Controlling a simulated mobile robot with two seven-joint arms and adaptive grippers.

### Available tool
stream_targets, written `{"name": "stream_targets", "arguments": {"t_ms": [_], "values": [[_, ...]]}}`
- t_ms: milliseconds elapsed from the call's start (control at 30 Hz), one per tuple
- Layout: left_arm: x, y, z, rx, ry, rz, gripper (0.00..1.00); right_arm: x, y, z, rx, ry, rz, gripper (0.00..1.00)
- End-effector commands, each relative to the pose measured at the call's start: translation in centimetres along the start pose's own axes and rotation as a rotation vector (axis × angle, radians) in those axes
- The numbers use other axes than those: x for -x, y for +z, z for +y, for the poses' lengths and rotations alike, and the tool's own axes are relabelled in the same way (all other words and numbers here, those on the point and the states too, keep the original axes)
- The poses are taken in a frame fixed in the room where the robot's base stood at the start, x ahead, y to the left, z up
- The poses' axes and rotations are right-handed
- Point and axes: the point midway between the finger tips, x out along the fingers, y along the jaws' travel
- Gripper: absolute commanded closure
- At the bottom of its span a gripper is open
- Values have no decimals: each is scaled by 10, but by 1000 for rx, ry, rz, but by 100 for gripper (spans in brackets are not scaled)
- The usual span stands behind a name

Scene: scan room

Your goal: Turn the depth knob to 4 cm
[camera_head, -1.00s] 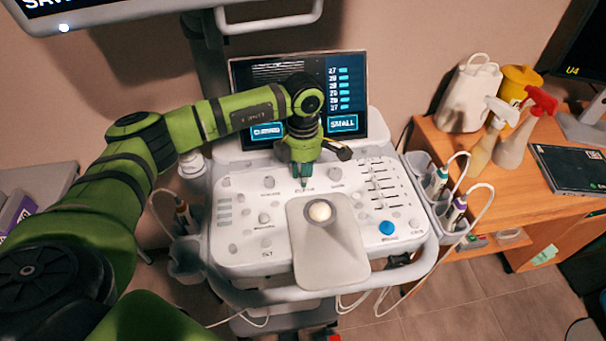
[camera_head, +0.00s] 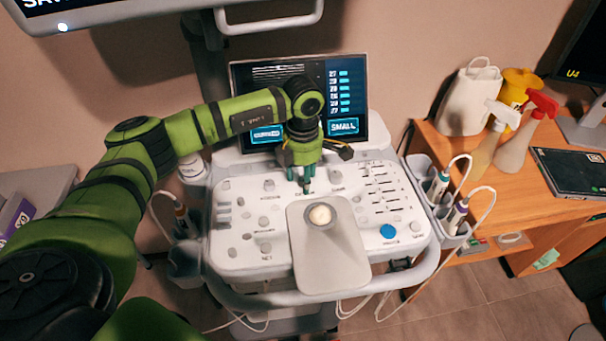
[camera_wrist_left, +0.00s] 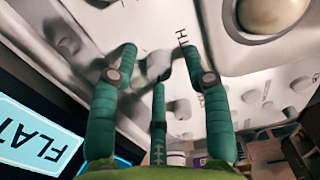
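The white console panel (camera_head: 232,258) carries several pale knobs and small labels. My left gripper (camera_head: 305,186) points down at the panel's upper middle, just behind the trackball (camera_head: 320,215). In the left wrist view, a pale knob (camera_wrist_left: 158,64) sits between its green fingers. The fingers are spread around the knob, with visible gaps at both sides; I cannot tell whether the third finger touches it. The knob's label is mostly hidden and its setting cannot be read. The console screen (camera_head: 295,78) shows several number rows and "SMALL". My right gripper is not in view.
A blue button (camera_head: 388,232) and sliders (camera_head: 380,190) are on the panel's right. Probes with cables stand in the side holder (camera_head: 443,212). A wooden desk (camera_head: 520,203) with spray bottles (camera_head: 515,148) is at the right. A monitor (camera_head: 120,14) overhangs at top left.

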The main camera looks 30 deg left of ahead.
Motion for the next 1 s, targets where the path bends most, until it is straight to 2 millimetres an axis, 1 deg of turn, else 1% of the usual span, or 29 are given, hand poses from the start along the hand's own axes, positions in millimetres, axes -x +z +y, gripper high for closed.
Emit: {"name": "stream_targets", "arguments": {"t_ms": [167, 267, 367, 600, 700, 800, 1000], "values": [[0, 0, 0, -1, 0, -1, 52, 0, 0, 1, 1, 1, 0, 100], [4, 0, 0, -1, 1, -2, 52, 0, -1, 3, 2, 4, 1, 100], [16, 1, 1, -1, 3, -3, 52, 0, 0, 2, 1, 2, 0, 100], [56, 0, 1, 0, 3, -2, 52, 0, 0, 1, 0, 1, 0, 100], [67, 0, 0, 1, 1, -2, 52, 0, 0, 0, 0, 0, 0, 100], [74, 0, 0, 1, 1, -1, 52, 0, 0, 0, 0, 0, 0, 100], [76, 0, 0, 0, 0, -1, 52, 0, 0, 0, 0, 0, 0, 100]]}}
